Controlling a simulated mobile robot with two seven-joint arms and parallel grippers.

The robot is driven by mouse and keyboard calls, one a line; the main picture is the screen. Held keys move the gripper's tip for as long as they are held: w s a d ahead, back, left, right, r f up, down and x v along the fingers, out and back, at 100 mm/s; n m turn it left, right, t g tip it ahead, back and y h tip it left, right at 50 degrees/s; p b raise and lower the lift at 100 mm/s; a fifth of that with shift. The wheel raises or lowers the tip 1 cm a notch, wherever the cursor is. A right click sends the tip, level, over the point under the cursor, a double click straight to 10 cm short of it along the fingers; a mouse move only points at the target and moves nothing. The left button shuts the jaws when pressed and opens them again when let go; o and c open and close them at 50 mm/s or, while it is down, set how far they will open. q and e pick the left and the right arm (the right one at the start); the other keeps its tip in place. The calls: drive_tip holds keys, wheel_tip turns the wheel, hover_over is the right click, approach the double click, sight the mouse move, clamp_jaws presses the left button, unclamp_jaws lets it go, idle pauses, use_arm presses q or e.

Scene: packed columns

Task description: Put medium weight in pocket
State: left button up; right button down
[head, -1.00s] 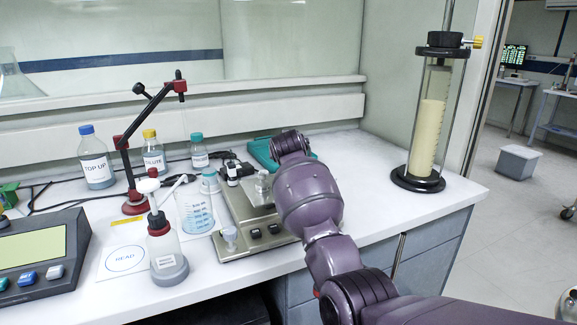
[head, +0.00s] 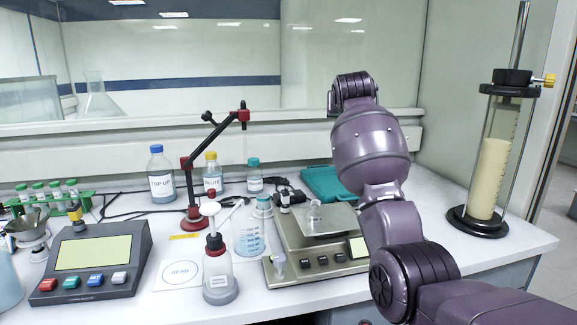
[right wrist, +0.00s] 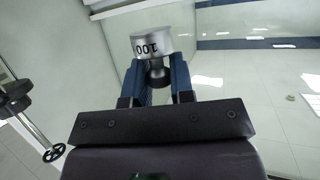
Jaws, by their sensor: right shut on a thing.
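In the right wrist view my right gripper (right wrist: 156,74) is shut on the knob of a silver cylindrical weight (right wrist: 152,43) marked 100. The number reads upside down there. In the head view my right arm reaches up from the lower right, its far end high in front of the back wall; the gripper and weight are hidden behind it. A flat teal case (head: 323,184), possibly the one with the pockets, lies at the back of the bench, partly behind my arm. Its inside cannot be made out. My left gripper is in neither view.
A tall cylinder (head: 490,180) stands at right.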

drive_tip(key=s+d+f+n+y, duration=0.1)
drive_tip(key=s+f, duration=1)
drive_tip(key=s, duration=0.4)
drive_tip(key=s+f+n+y, duration=0.1)
drive_tip(key=s+f+y, duration=0.1)
drive_tip(key=s+f, duration=1.1)
drive_tip(key=s+d+f+h, duration=0.1)
drive_tip(key=s+d+f, duration=0.1)
drive_tip(key=s+f, duration=1)
wheel_tip(320, 180, down, 4)
drive_tip(key=shift+d+f, duration=0.1)
drive_tip(key=shift+d, duration=0.25)
